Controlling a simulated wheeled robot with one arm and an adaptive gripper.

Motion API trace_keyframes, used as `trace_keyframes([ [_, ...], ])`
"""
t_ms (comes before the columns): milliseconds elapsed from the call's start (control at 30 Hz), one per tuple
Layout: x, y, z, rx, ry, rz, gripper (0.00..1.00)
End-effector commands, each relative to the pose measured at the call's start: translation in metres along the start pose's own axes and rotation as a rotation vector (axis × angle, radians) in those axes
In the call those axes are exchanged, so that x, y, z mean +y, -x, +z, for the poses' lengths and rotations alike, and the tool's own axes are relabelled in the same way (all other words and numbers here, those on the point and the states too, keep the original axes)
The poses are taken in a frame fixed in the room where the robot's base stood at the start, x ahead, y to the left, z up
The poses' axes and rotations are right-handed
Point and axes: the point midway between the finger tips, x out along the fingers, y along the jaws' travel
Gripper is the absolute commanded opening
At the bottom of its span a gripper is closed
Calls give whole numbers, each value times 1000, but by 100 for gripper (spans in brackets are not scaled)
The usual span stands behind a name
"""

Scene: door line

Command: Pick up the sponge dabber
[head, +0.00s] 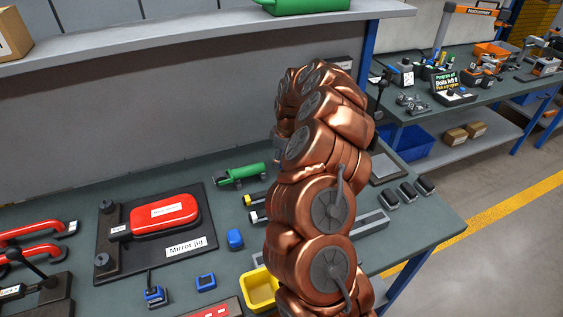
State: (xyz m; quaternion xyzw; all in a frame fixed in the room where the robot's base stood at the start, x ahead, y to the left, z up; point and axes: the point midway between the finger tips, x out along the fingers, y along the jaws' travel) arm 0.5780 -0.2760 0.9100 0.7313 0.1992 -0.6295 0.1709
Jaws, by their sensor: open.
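I cannot tell for sure which item is the sponge dabber. Two small dark tools, one with a yellow end (256,198) and one with a pale end (257,216), lie on the green bench (205,270) just left of my copper arm.
A mirror jig (187,248) with a red mirror cover (165,215) stands at left, near red handles (35,252). A yellow bin (259,287) is close by the arm. Several dark blocks (407,192) sit at the bench's right end. A shelf (190,37) overhangs the back.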

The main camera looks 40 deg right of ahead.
Motion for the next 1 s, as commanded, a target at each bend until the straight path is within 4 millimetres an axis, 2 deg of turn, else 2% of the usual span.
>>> trace_keyframes([
  [67, 0, 0, 0, 0, 0, 0, 55],
  [600, 0, 0, 0, 0, 0, 0, 0],
  [1000, 1, 6, -1, 1, 0, 2, 0],
])
